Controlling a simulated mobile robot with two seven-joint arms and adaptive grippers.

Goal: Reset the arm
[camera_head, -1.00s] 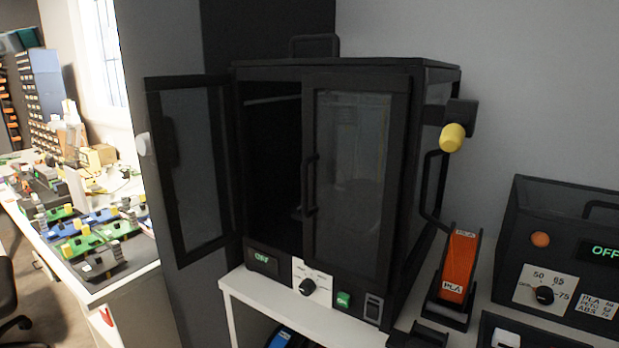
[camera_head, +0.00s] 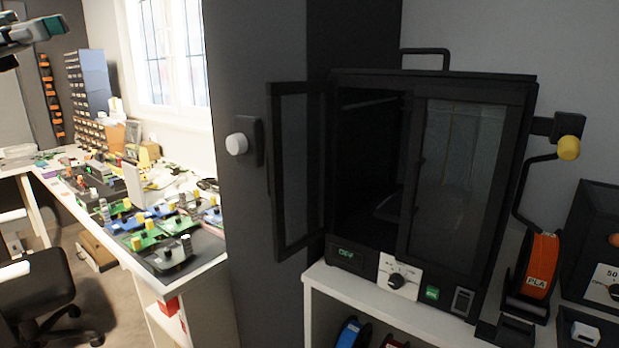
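My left gripper (camera_head: 28,34) shows only in part at the top left edge of the head view, as a grey and teal shape with a dark part under it. It is high up, in front of the far room and away from the cabinet. Its fingers are not clear enough to tell open from shut, and I see nothing held in it. My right gripper is out of view.
A black cabinet (camera_head: 458,245) with its left door (camera_head: 300,165) swung open stands on a white shelf (camera_head: 385,312). An orange spool (camera_head: 540,262) is right of it. A cluttered workbench (camera_head: 205,258) and a black chair (camera_head: 40,290) are on the left.

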